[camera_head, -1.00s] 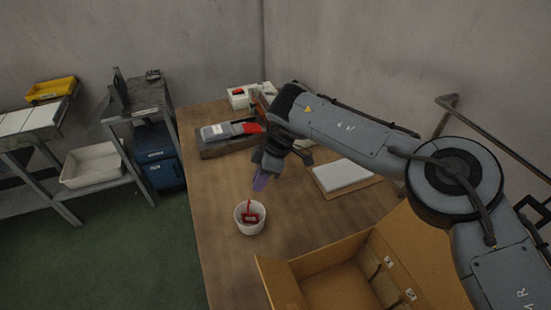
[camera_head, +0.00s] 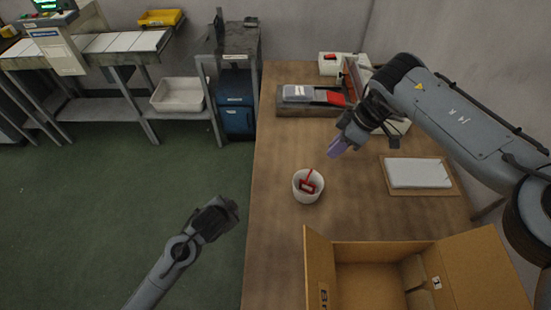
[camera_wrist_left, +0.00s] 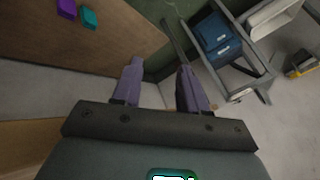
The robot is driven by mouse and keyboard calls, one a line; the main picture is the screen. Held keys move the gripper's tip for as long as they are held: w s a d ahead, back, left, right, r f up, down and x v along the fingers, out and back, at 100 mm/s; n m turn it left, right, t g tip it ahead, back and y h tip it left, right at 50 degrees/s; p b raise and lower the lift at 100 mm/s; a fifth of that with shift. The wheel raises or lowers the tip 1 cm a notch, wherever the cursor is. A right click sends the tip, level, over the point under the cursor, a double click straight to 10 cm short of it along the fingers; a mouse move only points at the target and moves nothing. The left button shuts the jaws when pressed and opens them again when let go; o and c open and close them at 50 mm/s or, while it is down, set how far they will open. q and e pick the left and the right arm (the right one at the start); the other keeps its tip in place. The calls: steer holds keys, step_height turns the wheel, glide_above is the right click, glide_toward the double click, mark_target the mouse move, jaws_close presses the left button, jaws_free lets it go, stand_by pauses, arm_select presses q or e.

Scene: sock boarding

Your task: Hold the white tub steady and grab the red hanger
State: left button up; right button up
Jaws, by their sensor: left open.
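The white tub (camera_head: 306,198) stands upright on the wooden table near its left edge. The red hanger (camera_head: 310,180) is in the tub, its upper part sticking up above the rim. My right gripper (camera_head: 338,148) hangs above the table, beyond the tub and a little right of it, apart from both. Its purple fingers overlap, so I cannot tell whether it is open. My left gripper (camera_head: 226,212) is off the table's left side, over the green floor and apart from the tub. In the left wrist view, its two purple fingers (camera_wrist_left: 160,65) are spread with nothing between them.
An open cardboard box (camera_head: 376,248) stands at the table's near side. A white pad on a board (camera_head: 420,173) lies to the right. A tray with a grey and a red item (camera_head: 308,108) is farther back. A shelf with a blue bin (camera_head: 236,118) stands beyond the table's left edge.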

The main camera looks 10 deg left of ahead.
arm_select(q)
steer(key=w+d+r+m+t+h, duration=0.1)
steer(key=w+r, duration=0.2)
steer(key=w, duration=0.2)
steer(key=w+d+r+m+t+h, duration=0.1)
steer(key=w+d+r+m, duration=0.1)
steer(key=w+r, duration=0.2)
steer(key=w+d+r+m+t+h, duration=0.1)
steer(key=w+r+t, duration=0.1)
steer(key=w+r, duration=0.2)
steer(key=shift+w+d+r+m+h, duration=0.1)
steer(key=shift+w+d+m+h, duration=0.1)
steer(key=shift+w, duration=0.5)
steer(key=shift+w+d+r+m+h, duration=0.1)
steer(key=shift+w+d, duration=0.1)
steer(key=shift+w, duration=0.45)
steer(key=s+d+r+m+g+h, duration=0.1)
steer(key=d+r+m+g+h, duration=0.15)
steer(key=d+r+h, duration=0.5)
steer(key=s+d+r+g, duration=0.1)
steer(key=s+g, duration=0.6)
steer(key=s, duration=0.1)
steer(key=shift+r, duration=0.15)
arm_select(e)
glide_above(312, 182)
steer(key=shift+w+f, duration=0.2)
steer(key=shift+f, duration=2.3)
steer(key=shift+w+f, duration=0.2)
steer(key=shift+f, duration=2.3)
